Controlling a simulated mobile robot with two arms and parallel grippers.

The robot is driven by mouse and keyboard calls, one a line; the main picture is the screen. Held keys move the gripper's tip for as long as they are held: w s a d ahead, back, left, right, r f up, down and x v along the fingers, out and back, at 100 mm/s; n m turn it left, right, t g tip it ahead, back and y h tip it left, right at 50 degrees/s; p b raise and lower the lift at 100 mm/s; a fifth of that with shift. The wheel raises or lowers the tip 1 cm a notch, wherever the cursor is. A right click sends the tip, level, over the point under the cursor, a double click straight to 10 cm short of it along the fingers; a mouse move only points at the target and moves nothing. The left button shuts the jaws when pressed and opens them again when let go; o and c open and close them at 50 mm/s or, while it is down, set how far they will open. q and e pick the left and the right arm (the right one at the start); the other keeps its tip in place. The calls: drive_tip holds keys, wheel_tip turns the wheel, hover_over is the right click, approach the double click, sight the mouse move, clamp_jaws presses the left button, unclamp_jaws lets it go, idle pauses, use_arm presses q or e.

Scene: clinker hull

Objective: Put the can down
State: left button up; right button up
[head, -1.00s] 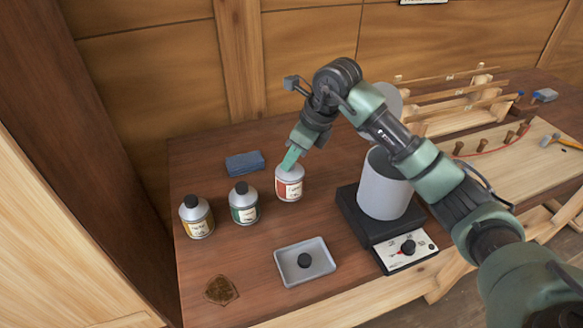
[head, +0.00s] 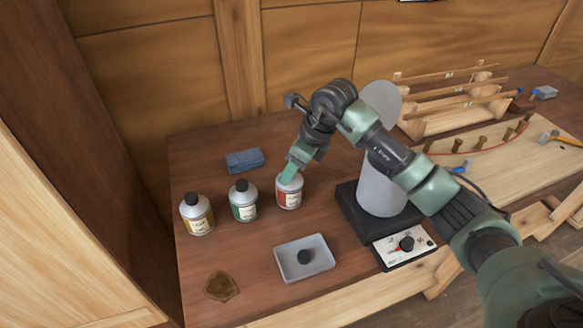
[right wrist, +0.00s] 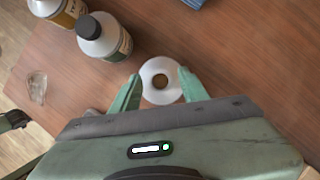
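The can (head: 289,193) is pale with a red label and stands upright at the right end of a row with two similar capped bottles. My right gripper (head: 290,175) is at its top, with green fingers on either side. In the right wrist view the can's pale round top (right wrist: 160,66) with a dark opening fills the space between the fingertips (right wrist: 160,84). The can's base is at or very near the table (head: 256,262); I cannot tell if it touches.
A green-labelled bottle (head: 243,205) and a yellow-labelled bottle (head: 197,216) stand left of the can. A grey tray (head: 284,272) with a black cap (head: 305,257) lies in front. A pot (head: 376,195) on a heater (head: 397,247) stands right.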

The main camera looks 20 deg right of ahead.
drive_tip(key=shift+r, duration=0.1)
drive_tip(key=b+v, duration=0.1)
drive_tip(key=v, duration=1.1)
drive_tip(key=shift+b, duration=0.4)
drive_tip(key=shift+w+a, duration=0.1)
